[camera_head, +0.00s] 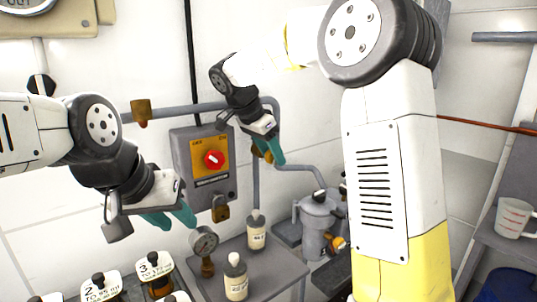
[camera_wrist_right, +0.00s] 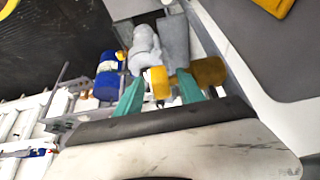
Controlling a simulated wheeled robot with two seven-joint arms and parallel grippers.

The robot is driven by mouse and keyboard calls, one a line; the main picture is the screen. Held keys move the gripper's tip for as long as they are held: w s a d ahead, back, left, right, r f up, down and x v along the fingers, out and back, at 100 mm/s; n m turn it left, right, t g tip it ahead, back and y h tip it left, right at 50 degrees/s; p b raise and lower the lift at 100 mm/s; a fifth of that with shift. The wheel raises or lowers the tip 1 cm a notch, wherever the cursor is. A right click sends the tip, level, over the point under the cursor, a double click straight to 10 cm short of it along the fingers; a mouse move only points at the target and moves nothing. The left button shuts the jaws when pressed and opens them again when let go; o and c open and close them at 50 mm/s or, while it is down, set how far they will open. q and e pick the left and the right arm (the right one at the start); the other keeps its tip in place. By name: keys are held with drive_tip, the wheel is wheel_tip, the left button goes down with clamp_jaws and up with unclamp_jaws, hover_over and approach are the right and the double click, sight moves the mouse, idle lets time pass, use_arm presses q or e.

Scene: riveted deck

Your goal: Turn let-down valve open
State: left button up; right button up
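My right gripper (camera_head: 269,149) is at the grey pipe right of the switch box. A brass-yellow fitting (camera_head: 257,153) shows partly behind its teal fingers. In the right wrist view the fingers (camera_wrist_right: 160,95) are apart, with a yellow piece (camera_wrist_right: 160,84) in line with the gap between them; I cannot tell whether they touch it. A brass cylinder (camera_wrist_right: 209,72) is just right of it. No label shows which part is the let-down valve. My left gripper (camera_head: 171,219) is open and empty, below the switch box.
A switch box (camera_head: 203,190) with a red knob and a padlock (camera_head: 220,209) is on the wall. A gauge (camera_head: 204,241) and two bottles (camera_head: 257,231) (camera_head: 236,279) stand on a grey shelf. Numbered jars (camera_head: 155,275) are at lower left. A grey metal pot (camera_head: 318,225) stands right of the shelf.

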drive_tip(key=v, duration=0.7)
drive_tip(key=shift+a+r, duration=0.2)
drive_tip(key=shift+r, duration=0.1)
